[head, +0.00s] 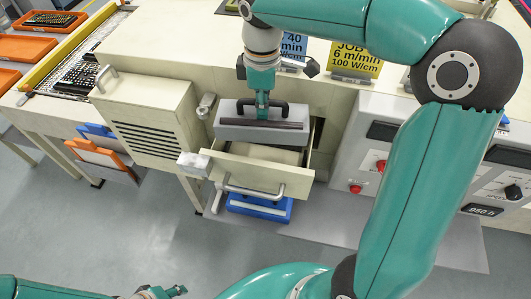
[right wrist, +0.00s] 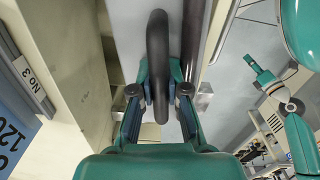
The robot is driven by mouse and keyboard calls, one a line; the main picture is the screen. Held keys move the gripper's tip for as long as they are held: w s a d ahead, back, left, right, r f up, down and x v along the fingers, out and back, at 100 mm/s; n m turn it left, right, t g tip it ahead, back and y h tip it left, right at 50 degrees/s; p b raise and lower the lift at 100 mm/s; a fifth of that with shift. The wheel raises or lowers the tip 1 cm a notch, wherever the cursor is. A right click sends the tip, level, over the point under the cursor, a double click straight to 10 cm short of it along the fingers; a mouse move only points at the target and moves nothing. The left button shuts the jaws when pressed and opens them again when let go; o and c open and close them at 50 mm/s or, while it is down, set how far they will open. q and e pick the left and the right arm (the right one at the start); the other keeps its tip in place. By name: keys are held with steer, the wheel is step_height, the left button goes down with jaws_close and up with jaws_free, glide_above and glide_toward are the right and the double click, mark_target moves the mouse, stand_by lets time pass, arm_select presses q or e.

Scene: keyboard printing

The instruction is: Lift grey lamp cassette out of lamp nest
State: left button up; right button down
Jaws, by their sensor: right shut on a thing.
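The grey lamp cassette (head: 235,131) is a long block with a dark strip along it and a black arched handle (head: 278,108). My right gripper (head: 263,110) points down and is shut on that handle, which also shows between its fingers in the right wrist view (right wrist: 158,60). The cassette is level over the back of the open drawer-like lamp nest (head: 285,178). The pale inside of the nest shows in front of it. Whether its underside is fully clear is hard to tell. My left gripper (head: 168,291) is low at the left, away from the nest; its jaws are too small to read.
A beige louvred housing (head: 150,110) stands close left of the nest. A control panel (head: 372,150) with red knobs is at its right. A blue tray (head: 260,207) is below. Job cards (head: 357,60) stand behind. Floor in front is clear.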

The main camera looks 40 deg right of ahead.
mark_target(256, 125)
steer(key=shift+s+a+b, duration=0.45)
steer(key=shift+s+a, duration=0.5)
steer(key=shift+a, duration=0.15)
steer(key=shift+s+a+b, duration=0.4)
steer(key=shift+s+a, duration=0.5)
steer(key=shift+a, duration=0.2)
steer(key=s+a, duration=0.4)
steer(key=shift+a+b, duration=0.35)
steer(key=shift+b, duration=0.05)
